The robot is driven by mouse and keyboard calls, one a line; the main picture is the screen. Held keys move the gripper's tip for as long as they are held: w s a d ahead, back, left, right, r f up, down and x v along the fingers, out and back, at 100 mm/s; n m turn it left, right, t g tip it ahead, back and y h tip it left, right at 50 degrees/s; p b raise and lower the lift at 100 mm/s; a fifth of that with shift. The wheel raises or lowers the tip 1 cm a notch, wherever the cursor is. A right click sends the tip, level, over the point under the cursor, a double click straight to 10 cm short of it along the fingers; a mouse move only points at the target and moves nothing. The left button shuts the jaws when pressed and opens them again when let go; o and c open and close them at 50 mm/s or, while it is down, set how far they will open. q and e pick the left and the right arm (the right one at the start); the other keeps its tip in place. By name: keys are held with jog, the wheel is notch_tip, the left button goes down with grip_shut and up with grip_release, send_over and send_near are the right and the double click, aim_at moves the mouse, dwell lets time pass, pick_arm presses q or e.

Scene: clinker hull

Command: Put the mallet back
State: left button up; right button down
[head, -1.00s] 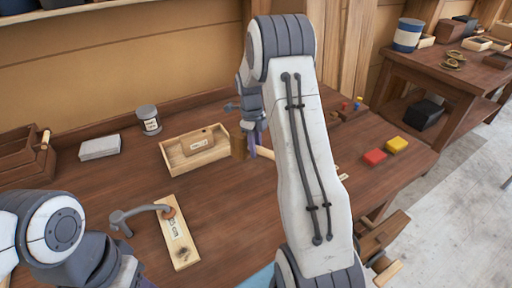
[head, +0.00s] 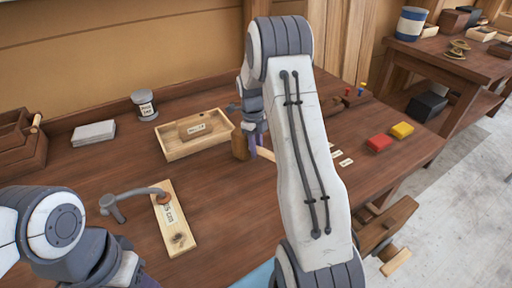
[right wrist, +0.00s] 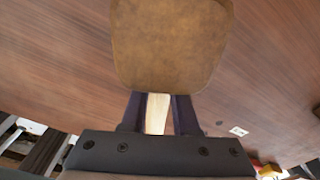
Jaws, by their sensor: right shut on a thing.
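The mallet has a brown wooden head (head: 239,145) and a pale handle (head: 266,154). My right gripper (head: 257,137) is shut on its handle close below the head. In the right wrist view the mallet head (right wrist: 170,45) fills the top middle, and the handle (right wrist: 157,112) runs between my fingers. The mallet appears just above the bench, right of the shallow wooden tray; the exact gap is unclear. My right arm hides part of the handle and bench. My left arm shows at lower left, but its fingertips are outside the picture.
A grey hooked tool (head: 135,194) touches a pale board (head: 180,235). A tin (head: 144,105) stands behind.

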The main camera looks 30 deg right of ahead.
jog(key=shift+f+b, duration=0.3)
jog(key=shift+f, duration=0.1)
dwell(0.4)
jog(key=c, duration=0.6)
grip_release()
notch_tip(320, 180, up, 8)
jog(key=p, duration=0.6)
